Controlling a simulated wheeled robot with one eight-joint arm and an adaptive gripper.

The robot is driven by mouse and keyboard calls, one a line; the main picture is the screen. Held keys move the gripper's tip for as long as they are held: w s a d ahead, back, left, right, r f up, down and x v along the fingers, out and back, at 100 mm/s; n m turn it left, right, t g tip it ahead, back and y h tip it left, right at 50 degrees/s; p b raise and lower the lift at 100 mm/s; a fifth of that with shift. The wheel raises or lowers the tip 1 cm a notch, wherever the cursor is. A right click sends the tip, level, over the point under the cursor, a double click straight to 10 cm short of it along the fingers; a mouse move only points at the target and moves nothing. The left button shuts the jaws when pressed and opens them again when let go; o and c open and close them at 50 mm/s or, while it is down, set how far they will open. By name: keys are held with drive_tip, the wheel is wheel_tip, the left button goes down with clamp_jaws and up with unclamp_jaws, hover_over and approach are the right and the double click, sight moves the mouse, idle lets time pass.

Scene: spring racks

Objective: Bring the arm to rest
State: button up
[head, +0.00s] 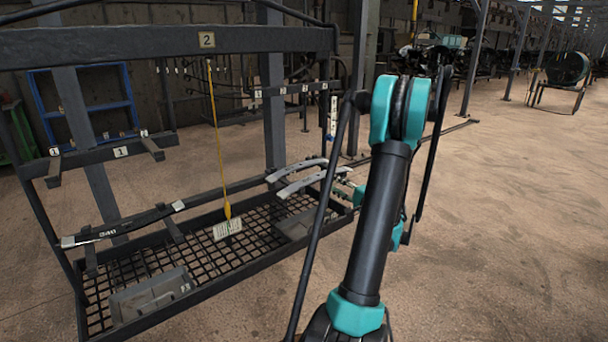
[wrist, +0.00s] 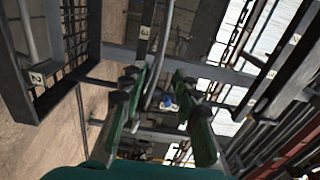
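My arm (head: 380,220) rises from the bottom middle of the head view, black with teal joints, and bends over at the top. A teal and silver part of its far end shows behind the link, close to the right end of the rack; the fingers cannot be made out there. In the wrist view my gripper (wrist: 158,80) has two green, dark-tipped fingers spread apart. Nothing is held between them; only background shows through the gap.
A dark rack (head: 120,42) labelled 2 stands at left, with a mesh shelf. Pale curved leaves (head: 302,182) lie at its right end, near my arm's far end. Open floor (head: 510,220) lies right.

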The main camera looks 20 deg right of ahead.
drive_tip(key=s+a+f+n+g, duration=0.2)
drive_tip(key=s+a+n+g, duration=0.15)
drive_tip(key=a, duration=0.65)
drive_tip(key=s+a+f+n+g, duration=0.25)
drive_tip(key=s+a+g, duration=0.25)
drive_tip(key=a, duration=0.5)
drive_tip(key=s+a+f+n+g+h, duration=0.2)
drive_tip(key=s+n+h, duration=0.1)
drive_tip(key=s, duration=0.7)
drive_tip(key=s+a+f+n+g+h, duration=0.2)
drive_tip(key=s+n, duration=0.3)
drive_tip(key=s, duration=0.5)
drive_tip(key=shift+a+f+h, duration=0.3)
drive_tip(key=shift+f+h, duration=0.3)
drive_tip(key=shift+f, duration=0.2)
